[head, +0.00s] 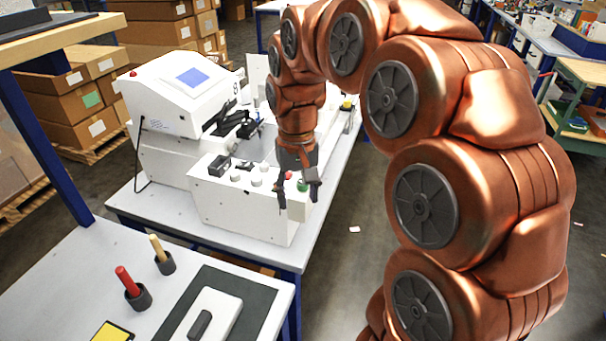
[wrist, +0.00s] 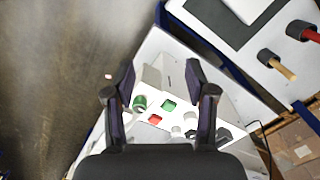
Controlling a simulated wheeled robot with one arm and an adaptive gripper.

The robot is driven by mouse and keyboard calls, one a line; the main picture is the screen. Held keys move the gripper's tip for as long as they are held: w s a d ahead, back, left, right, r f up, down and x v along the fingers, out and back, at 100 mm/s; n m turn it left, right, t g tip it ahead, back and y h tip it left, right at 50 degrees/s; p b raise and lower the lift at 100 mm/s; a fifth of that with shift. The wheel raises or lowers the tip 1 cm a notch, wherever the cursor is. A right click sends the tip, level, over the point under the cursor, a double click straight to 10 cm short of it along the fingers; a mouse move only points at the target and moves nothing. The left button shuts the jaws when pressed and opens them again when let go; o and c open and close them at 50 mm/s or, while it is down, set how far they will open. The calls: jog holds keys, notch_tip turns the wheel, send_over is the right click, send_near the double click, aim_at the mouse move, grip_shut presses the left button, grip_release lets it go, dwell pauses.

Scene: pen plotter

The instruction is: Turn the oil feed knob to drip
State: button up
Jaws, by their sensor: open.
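The white machine (head: 165,120) stands on a grey table and has a low control box (head: 240,210) at its front. Its top carries several pale round knobs (head: 257,181) and a green round part (head: 302,186). No label is readable, so I cannot tell which one is the oil feed knob. My gripper (head: 297,197) is open and empty, pointing down over the right end of the box; the wrist view shows its fingers (wrist: 160,78) apart.
A nearer table holds a red-handled tool (head: 127,281) and a wooden-handled tool (head: 158,248) in dark holders, and a white block on a dark mat (head: 258,292). Black parts (head: 235,125) sit in the machine's opening.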

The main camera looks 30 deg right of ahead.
jog(key=shift+m+t, duration=0.3)
jog(key=shift+m, duration=0.6)
jog(key=w+d, duration=0.2)
jog(key=w, duration=0.1)
jog(key=w+d, duration=0.2)
jog(key=w, duration=0.2)
jog(key=w+d+r+p, duration=0.1)
jog(key=w+d, duration=0.1)
jog(key=w, duration=0.2)
jog(key=shift+w+d, duration=0.1)
jog(key=shift+d, duration=0.1)
jog(key=shift+f+p, duration=1.35)
jog(key=shift+f, duration=2.55)
grip_shut()
